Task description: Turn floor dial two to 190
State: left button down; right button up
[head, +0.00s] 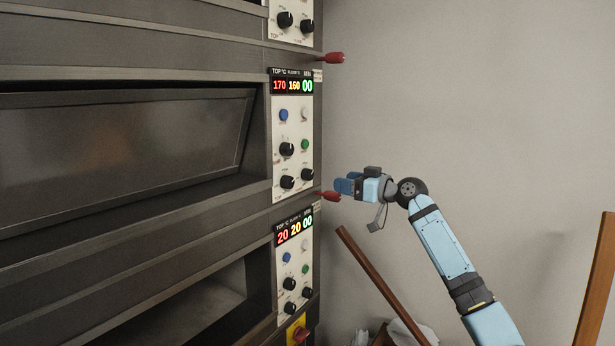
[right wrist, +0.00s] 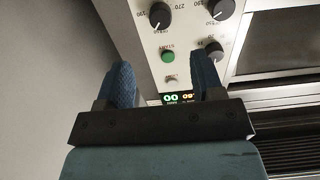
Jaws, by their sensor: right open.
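The middle oven control panel (head: 294,155) has a display (head: 293,86) reading 170 red, 160 orange, 00 green. Its two lowest black dials sit side by side, the left one (head: 287,181) and the right one (head: 307,174), apparently the floor dial. In the right wrist view the panel appears upside down, with that right dial (right wrist: 160,15) and the other dial (right wrist: 221,8) at the top. My right gripper (head: 343,186) is open and empty, just right of the panel; its blue fingers (right wrist: 164,78) show in the wrist view, apart from the dials. My left gripper is out of view.
A red knob (head: 331,196) juts out below the gripper, another (head: 334,58) higher up. A lower panel (head: 293,262) reads 20 20 00. An upper panel (head: 290,30) is cut off. A wooden bar (head: 385,285) leans below my arm. The grey wall side is clear.

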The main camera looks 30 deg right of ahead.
aim_at(311, 176)
jog(key=p+x, duration=0.2)
jog(key=x, duration=0.8)
jog(key=shift+r, duration=0.1)
jog(key=shift+w+a, duration=0.25)
jog(key=shift+w, duration=0.25)
jog(key=c, duration=0.9)
